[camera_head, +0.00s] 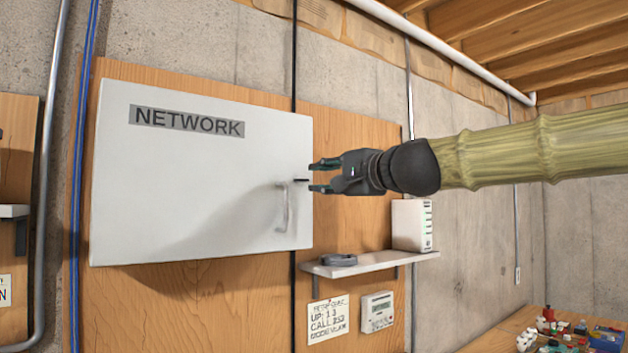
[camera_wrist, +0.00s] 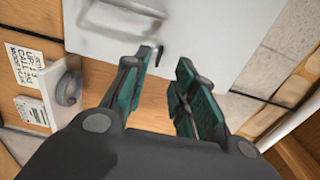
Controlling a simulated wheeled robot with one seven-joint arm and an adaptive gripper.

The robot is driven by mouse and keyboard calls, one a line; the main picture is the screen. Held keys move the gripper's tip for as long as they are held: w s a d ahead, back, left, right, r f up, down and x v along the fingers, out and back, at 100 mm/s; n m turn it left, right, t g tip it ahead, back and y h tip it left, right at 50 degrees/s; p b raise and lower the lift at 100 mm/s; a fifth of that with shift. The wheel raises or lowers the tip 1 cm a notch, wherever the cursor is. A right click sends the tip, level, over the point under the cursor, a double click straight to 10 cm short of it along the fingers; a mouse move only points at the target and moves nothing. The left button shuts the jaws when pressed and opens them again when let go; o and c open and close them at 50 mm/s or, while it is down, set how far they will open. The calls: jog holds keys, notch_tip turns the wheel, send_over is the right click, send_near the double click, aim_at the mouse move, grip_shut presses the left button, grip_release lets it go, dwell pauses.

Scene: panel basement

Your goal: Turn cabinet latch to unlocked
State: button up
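The white cabinet (camera_head: 190,180) labelled NETWORK is mounted on a wooden board, and its door is closed. A small dark latch (camera_head: 301,180) sits near the door's right edge, just above a pale handle (camera_head: 283,207). My gripper (camera_head: 318,177) is just right of the latch, fingers pointing left towards it. In the wrist view the latch (camera_wrist: 158,55) shows just beyond the gap between the fingertips (camera_wrist: 160,70), with the handle (camera_wrist: 125,18) further up. The fingers are apart with nothing between them. Whether a fingertip touches the latch is not clear.
A white shelf (camera_head: 372,265) below right of the cabinet holds a dark coil (camera_head: 338,260) and a white network box (camera_head: 412,225). A note (camera_head: 328,318) and a thermostat-like panel (camera_head: 378,311) hang beneath it. A table with small clutter (camera_head: 570,330) is at lower right.

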jog(key=shift+v, duration=2.7)
jog(key=shift+f, duration=0.1)
jog(key=shift+d, duration=0.1)
